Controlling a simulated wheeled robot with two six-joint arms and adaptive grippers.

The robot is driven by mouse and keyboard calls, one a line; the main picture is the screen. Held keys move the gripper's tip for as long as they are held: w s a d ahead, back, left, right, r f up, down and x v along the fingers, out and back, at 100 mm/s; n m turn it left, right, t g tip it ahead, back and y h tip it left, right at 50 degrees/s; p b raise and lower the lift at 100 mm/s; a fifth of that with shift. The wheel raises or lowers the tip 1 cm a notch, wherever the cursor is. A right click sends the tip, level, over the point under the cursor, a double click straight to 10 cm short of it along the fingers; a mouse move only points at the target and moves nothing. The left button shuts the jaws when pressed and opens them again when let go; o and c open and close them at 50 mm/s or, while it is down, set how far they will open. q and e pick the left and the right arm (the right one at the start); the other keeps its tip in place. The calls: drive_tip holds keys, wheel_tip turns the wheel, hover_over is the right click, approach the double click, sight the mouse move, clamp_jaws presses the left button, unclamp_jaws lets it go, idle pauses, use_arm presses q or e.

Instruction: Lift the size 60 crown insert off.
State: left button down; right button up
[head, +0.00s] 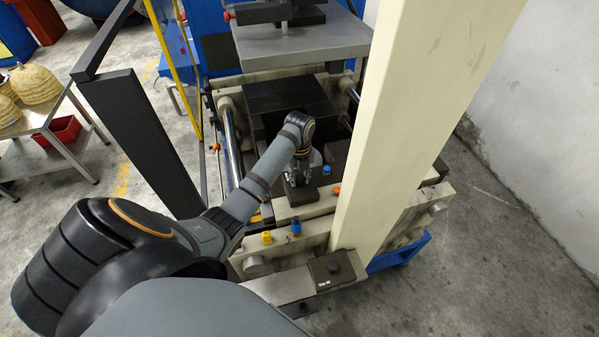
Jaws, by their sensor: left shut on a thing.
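My left gripper (299,178) reaches in over the press from the left and points down. It is shut on the top of a dark block (301,195), which I take to be the crown insert. The gripper and wrist hide most of its top, and no size label on it can be read. I cannot tell whether the block is resting on the press bed or slightly clear of it. Another dark block (334,271) with a round knob and a small white label lies on the press's front corner. The label is too small to read surely. My right gripper is out of view.
A cream press post (420,110) stands right of the gripper. Steel guide rods (231,140) and a dark plate (285,95) lie behind it. Yellow and blue knobs (296,227) sit in front. A rack with woven hats (36,84) stands at left.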

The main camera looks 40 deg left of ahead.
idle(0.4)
use_arm(q)
drive_tip(key=shift+r, duration=0.15)
drive_tip(key=shift+r, duration=0.25)
drive_tip(key=shift+r+p, duration=0.4)
drive_tip(key=shift+r, duration=1.9)
